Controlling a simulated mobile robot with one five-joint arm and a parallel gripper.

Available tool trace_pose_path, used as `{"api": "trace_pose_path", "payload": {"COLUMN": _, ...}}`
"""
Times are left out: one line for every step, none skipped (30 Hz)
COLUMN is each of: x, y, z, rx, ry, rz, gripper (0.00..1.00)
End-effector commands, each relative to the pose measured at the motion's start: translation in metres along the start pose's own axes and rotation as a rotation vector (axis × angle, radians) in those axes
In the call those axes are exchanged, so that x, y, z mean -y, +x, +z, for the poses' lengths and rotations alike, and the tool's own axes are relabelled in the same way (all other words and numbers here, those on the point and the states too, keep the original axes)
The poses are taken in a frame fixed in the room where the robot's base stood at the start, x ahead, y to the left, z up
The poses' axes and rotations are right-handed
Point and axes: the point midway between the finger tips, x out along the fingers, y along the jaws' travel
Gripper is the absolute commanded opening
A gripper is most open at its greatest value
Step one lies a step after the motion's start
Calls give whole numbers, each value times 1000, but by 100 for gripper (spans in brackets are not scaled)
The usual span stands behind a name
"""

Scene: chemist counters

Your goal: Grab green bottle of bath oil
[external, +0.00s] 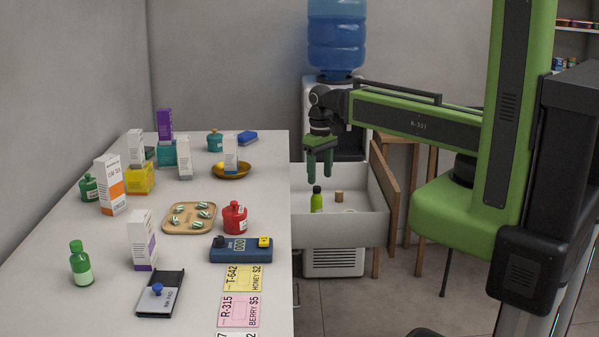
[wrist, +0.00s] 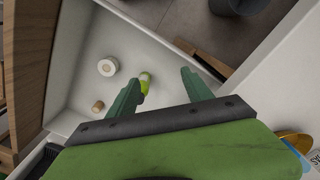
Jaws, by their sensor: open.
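A bright green bottle with a dark cap (external: 317,200) stands in the white open bin (external: 350,233) beside the counter. It also shows in the wrist view (wrist: 144,82), close to the left finger and partly hidden by it. My gripper (external: 319,173) is open and empty, pointing down just above this bottle. Its two green fingers show in the wrist view (wrist: 160,88). Another green bottle with a pale label (external: 81,264) stands at the counter's front left. A dark green squat bottle (external: 89,188) stands further back. I cannot read which one is bath oil.
A cork-like brown piece (external: 339,197) and a white roll (wrist: 108,67) lie in the bin. The bin walls surround my gripper's area. The counter (external: 190,300) on the left holds boxes, a wooden tray (external: 175,231) and a red bottle (external: 235,218).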

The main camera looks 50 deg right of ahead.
Motion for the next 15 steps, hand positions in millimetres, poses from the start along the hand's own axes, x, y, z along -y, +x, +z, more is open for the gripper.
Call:
{"api": "trace_pose_path", "payload": {"x": 0, "y": 0, "z": 0, "rx": 0, "ry": 0, "rz": 0, "gripper": 59}}
{"api": "trace_pose_path", "payload": {"x": 0, "y": 0, "z": 0, "rx": 0, "ry": 0, "rz": 0, "gripper": 59}}
{"api": "trace_pose_path", "payload": {"x": 0, "y": 0, "z": 0, "rx": 0, "ry": 0, "rz": 0, "gripper": 59}}
{"api": "trace_pose_path", "payload": {"x": 0, "y": 0, "z": 0, "rx": 0, "ry": 0, "rz": 0, "gripper": 59}}
{"api": "trace_pose_path", "payload": {"x": 0, "y": 0, "z": 0, "rx": 0, "ry": 0, "rz": 0, "gripper": 61}}
{"api": "trace_pose_path", "payload": {"x": 0, "y": 0, "z": 0, "rx": 0, "ry": 0, "rz": 0, "gripper": 65}}
{"api": "trace_pose_path", "payload": {"x": 0, "y": 0, "z": 0, "rx": 0, "ry": 0, "rz": 0, "gripper": 65}}
{"api": "trace_pose_path", "payload": {"x": 0, "y": 0, "z": 0, "rx": 0, "ry": 0, "rz": 0, "gripper": 65}}
{"api": "trace_pose_path", "payload": {"x": 0, "y": 0, "z": 0, "rx": 0, "ry": 0, "rz": 0, "gripper": 65}}
{"api": "trace_pose_path", "payload": {"x": 0, "y": 0, "z": 0, "rx": 0, "ry": 0, "rz": 0, "gripper": 65}}
{"api": "trace_pose_path", "payload": {"x": 0, "y": 0, "z": 0, "rx": 0, "ry": 0, "rz": 0, "gripper": 65}}
{"api": "trace_pose_path", "payload": {"x": 0, "y": 0, "z": 0, "rx": 0, "ry": 0, "rz": 0, "gripper": 65}}
{"api": "trace_pose_path", "payload": {"x": 0, "y": -1, "z": -1, "rx": -1, "ry": 1, "rz": -1, "gripper": 65}}
{"api": "trace_pose_path", "payload": {"x": 1, "y": -4, "z": -3, "rx": -3, "ry": 3, "rz": -4, "gripper": 65}}
{"api": "trace_pose_path", "payload": {"x": 4, "y": -10, "z": -8, "rx": -8, "ry": 9, "rz": -13, "gripper": 65}}
